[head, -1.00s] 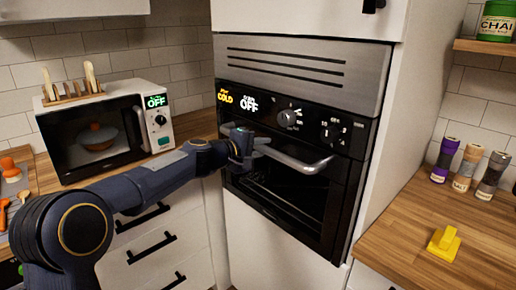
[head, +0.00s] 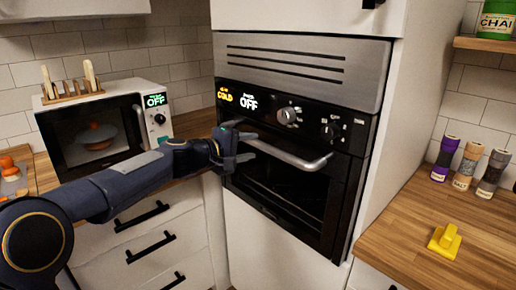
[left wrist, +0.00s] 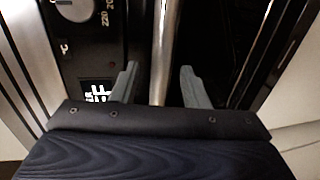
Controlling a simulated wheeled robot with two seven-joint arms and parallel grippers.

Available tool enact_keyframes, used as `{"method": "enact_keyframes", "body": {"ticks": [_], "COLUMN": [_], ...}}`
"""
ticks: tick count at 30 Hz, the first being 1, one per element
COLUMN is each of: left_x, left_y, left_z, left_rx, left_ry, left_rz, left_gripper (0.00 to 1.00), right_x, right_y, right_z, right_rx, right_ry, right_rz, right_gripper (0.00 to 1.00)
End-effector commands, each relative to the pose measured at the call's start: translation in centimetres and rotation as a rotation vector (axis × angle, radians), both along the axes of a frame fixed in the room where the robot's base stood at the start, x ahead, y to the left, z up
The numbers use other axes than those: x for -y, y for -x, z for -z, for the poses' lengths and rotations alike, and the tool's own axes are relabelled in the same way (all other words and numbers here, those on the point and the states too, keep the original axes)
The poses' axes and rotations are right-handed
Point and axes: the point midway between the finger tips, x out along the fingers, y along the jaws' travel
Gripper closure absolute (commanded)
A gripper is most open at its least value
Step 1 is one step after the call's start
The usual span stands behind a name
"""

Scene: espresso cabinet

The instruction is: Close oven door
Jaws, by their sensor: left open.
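The oven (head: 300,75) is built into a tall white cabinet. Its black door (head: 290,215) looks upright and about flush with the front; a small gap at the top cannot be ruled out. The silver handle (head: 295,158) runs across the top of the door. My left gripper (head: 240,149) is at the left end of the handle. In the left wrist view its two grey fingers (left wrist: 158,84) are open, with the handle bar (left wrist: 164,45) passing between them, apart from both. My arm's hand hides part of the oven's left edge. My right gripper is not in view.
A white microwave (head: 145,112) stands on the counter at the left, above drawers with black handles. At the right, a wooden counter (head: 400,240) holds a yellow object (head: 445,240) and several spice jars (head: 463,168). The space before the oven's right half is clear.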

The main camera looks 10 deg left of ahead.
Motion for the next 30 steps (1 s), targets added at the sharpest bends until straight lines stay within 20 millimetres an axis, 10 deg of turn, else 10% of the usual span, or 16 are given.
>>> {"method": "enact_keyframes", "body": {"ticks": [20, 23, 30], "left_x": [-2.2, -3.2, -6.6], "left_y": [3.7, 7.7, 24.1], "left_z": [-1.1, -1.9, 0.8], "left_rx": [0.005, 0.013, -0.012], "left_ry": [-0.035, -0.129, -0.519], "left_rz": [0.015, 0.051, 0.194], "left_gripper": [0.59, 0.59, 0.59], "right_x": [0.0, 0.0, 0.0], "right_y": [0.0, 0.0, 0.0], "right_z": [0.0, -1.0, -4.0], "right_rx": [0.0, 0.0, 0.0], "right_ry": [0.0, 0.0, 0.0], "right_rz": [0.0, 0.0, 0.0], "right_gripper": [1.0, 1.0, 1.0]}}
